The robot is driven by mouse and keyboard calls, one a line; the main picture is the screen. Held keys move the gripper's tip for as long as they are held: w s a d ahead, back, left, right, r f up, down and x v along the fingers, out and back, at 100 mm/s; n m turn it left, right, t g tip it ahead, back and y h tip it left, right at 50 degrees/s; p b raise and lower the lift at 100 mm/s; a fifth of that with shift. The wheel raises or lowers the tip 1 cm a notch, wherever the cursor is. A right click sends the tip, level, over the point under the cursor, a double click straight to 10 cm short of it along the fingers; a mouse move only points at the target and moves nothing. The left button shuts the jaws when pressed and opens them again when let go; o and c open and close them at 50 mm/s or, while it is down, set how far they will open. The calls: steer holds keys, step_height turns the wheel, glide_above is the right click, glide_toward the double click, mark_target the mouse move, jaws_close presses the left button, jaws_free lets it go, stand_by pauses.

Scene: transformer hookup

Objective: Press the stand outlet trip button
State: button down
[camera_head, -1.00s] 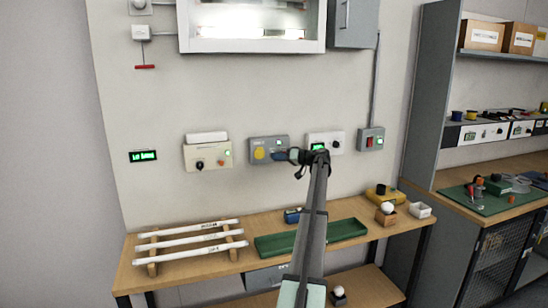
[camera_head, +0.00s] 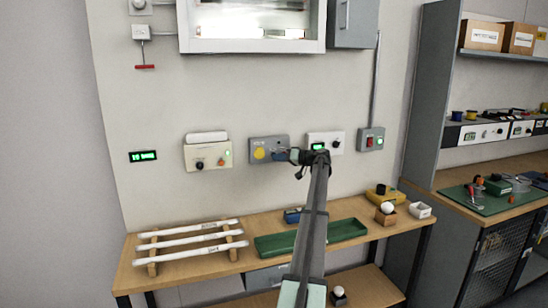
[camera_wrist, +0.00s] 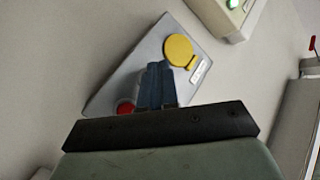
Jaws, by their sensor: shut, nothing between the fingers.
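The stand outlet is a grey wall box (camera_head: 256,143) with a round yellow cover (camera_head: 259,153) on its left side. In the wrist view the box (camera_wrist: 128,82) appears tilted, with the yellow cover (camera_wrist: 179,50) at upper right and a red button (camera_wrist: 125,108) at lower left. My gripper (camera_head: 278,155) is in front of the box's right part in the head view. Its blue fingers (camera_wrist: 157,70) are shut and empty, between the button and the cover in the wrist view. The button is partly hidden by my gripper there; I cannot tell whether anything touches it.
A cream control box (camera_head: 207,156) is left of the outlet; a white box (camera_head: 326,138) and a grey switch box (camera_head: 370,139) are right. A bench (camera_head: 200,270) below holds white tubes (camera_head: 190,240) and a green tray (camera_head: 275,244).

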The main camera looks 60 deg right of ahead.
steer(key=shift+s+a, duration=0.3)
steer(key=shift+a, duration=0.05)
steer(key=shift+s+a, duration=1.75)
steer(key=shift+s, duration=0.05)
steer(key=shift+w, duration=0.1)
